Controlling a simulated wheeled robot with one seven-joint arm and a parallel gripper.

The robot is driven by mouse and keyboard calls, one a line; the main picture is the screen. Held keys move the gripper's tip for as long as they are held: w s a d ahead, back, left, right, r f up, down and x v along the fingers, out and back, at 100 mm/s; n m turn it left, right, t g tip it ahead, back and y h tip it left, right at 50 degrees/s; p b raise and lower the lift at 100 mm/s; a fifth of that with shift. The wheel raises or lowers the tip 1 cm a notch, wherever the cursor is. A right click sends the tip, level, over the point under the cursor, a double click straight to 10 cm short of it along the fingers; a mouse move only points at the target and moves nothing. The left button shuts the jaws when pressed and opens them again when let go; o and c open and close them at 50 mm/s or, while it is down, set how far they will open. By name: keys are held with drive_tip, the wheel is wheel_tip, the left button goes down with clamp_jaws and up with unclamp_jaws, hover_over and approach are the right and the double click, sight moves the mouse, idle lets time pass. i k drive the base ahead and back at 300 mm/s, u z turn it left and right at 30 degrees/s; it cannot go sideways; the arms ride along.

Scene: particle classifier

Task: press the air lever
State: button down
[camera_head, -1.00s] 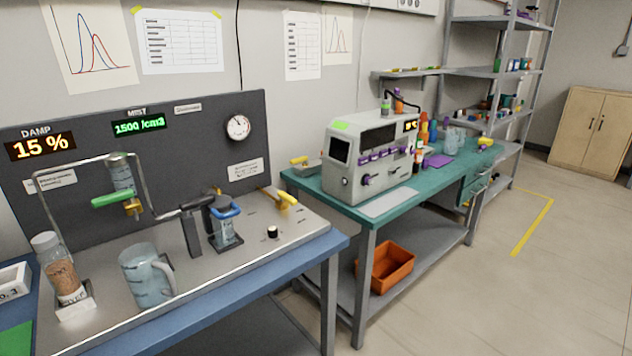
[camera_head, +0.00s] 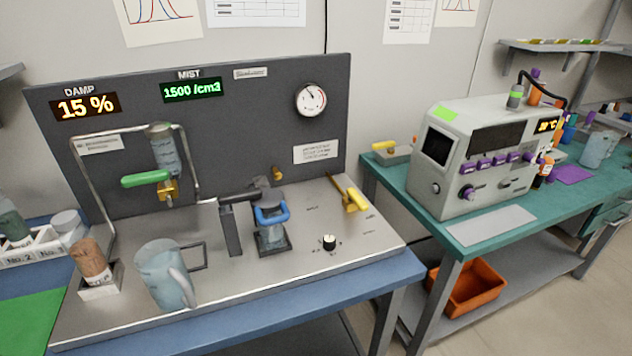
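Several coloured handles show on the panel rig, and their small labels are unreadable, so I cannot tell which is the air lever. A yellow-handled lever (camera_head: 355,199) sits at the right of the metal deck (camera_head: 230,280), tilted down toward the front right. A green handle (camera_head: 146,179) sticks out left from a brass valve (camera_head: 168,190) under a clear cylinder. A blue handle (camera_head: 271,214) curves around a grey cylindrical part at the middle of the deck. My gripper is not in view.
A clear jug (camera_head: 163,270) and a jar of brown grains (camera_head: 90,262) stand at the deck's front left. A black knob (camera_head: 329,242) is at the front right. A gauge (camera_head: 311,99) is on the panel. A teal bench (camera_head: 430,212) with a grey machine (camera_head: 470,160) stands right.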

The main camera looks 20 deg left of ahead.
sight(354, 196)
drive_tip(key=u, duration=0.6)
drive_tip(key=i, duration=0.85)
drive_tip(key=u, duration=0.6)
